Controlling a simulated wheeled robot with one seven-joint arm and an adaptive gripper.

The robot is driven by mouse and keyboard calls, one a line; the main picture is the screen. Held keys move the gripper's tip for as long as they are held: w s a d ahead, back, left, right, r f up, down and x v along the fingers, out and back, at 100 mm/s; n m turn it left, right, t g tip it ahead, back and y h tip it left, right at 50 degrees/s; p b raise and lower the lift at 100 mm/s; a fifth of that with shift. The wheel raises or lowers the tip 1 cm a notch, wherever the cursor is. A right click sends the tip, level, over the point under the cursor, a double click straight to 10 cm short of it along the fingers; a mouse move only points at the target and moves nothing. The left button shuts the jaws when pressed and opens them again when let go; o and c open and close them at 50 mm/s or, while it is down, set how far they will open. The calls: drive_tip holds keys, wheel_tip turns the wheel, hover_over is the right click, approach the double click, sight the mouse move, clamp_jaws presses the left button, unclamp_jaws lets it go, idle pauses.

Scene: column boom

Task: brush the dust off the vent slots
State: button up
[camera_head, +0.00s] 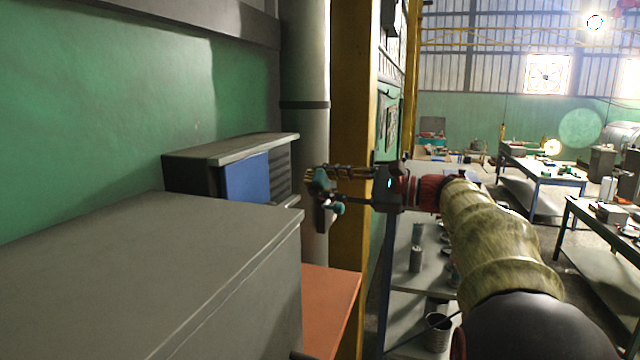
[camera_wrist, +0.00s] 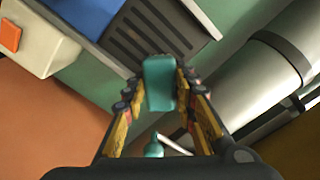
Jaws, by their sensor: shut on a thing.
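The vent slots (camera_head: 282,172) are dark horizontal louvres on the front of a grey wall-mounted box, beside its blue panel (camera_head: 246,177). In the wrist view the slots (camera_wrist: 152,38) lie just beyond my fingertips. My gripper (camera_head: 318,180) is in front of the box, to the right of the slots. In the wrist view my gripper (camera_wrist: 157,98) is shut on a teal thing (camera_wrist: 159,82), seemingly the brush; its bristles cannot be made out. Whether it touches the slots cannot be told. Dust is not clearly visible.
A large grey cabinet (camera_head: 150,270) fills the near left. An orange surface (camera_head: 330,300) lies below the box. A grey pipe (camera_head: 306,75) and a yellow column (camera_head: 350,120) stand close behind my gripper. A beige box with an orange square (camera_wrist: 10,36) is beside the blue panel.

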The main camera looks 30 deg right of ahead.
drive_tip(key=shift+v, duration=1.55)
